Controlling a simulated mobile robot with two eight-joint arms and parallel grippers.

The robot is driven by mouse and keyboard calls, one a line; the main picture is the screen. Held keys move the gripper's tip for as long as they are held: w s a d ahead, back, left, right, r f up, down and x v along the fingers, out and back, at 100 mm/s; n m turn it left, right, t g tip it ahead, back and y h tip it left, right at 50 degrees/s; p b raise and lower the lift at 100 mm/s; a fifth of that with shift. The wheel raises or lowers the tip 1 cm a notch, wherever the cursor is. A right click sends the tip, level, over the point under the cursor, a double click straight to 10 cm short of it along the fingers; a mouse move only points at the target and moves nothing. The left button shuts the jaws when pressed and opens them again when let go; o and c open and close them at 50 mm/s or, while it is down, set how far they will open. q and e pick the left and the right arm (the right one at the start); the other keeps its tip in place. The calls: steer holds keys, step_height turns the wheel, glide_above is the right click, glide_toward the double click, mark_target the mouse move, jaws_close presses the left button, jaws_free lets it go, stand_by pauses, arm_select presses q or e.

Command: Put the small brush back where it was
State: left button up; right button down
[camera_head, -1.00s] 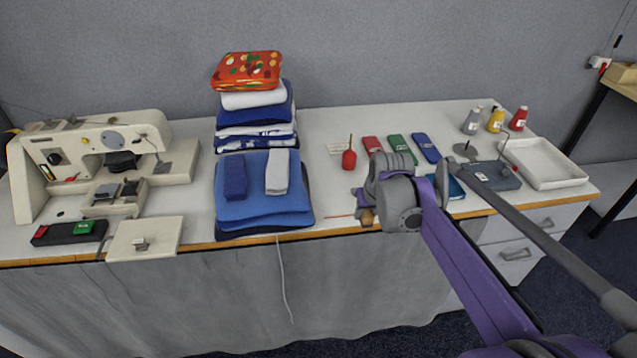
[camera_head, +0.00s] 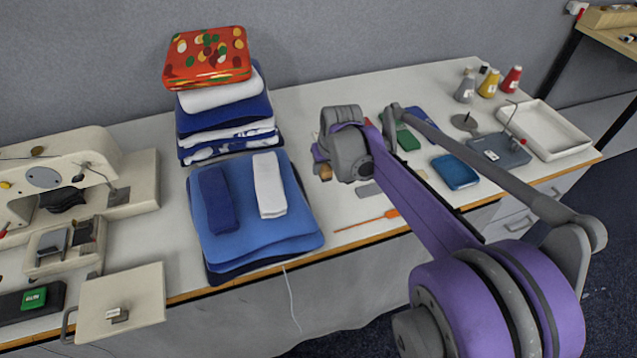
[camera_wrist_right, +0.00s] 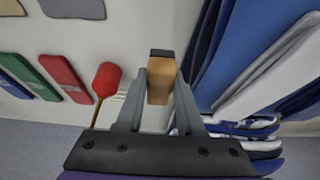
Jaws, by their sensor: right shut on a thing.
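My right gripper (camera_wrist_right: 158,84) is shut on the small brush (camera_wrist_right: 161,80), which has a wooden body and a dark end. In the head view the brush (camera_head: 326,173) shows only in part below my right wrist, to the right of the stacked cloths. Whether it touches the table cannot be told. In the right wrist view a red bulb-shaped thing on a thin stick (camera_wrist_right: 106,80) lies beside the gripper, with a small pale label (camera_wrist_right: 119,96) partly hidden behind the finger. My left gripper is not in view.
Folded blue cloths (camera_head: 250,238) and a taller cloth stack (camera_head: 225,115) stand to the left. An orange-handled tool (camera_head: 390,213) lies near the front edge. A blue case (camera_head: 455,171), a grey device (camera_head: 499,151) and a white tray (camera_head: 545,135) are to the right.

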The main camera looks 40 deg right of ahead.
mark_target(322, 190)
step_height(322, 190, down, 3)
steer(key=shift+s+r, duration=0.1)
steer(key=shift+s, duration=0.05)
steer(key=shift+f+b, duration=0.45)
steer(key=shift+f, duration=1.8)
steer(key=shift+f, duration=0.15)
steer(key=c, duration=0.5)
jaws_free()
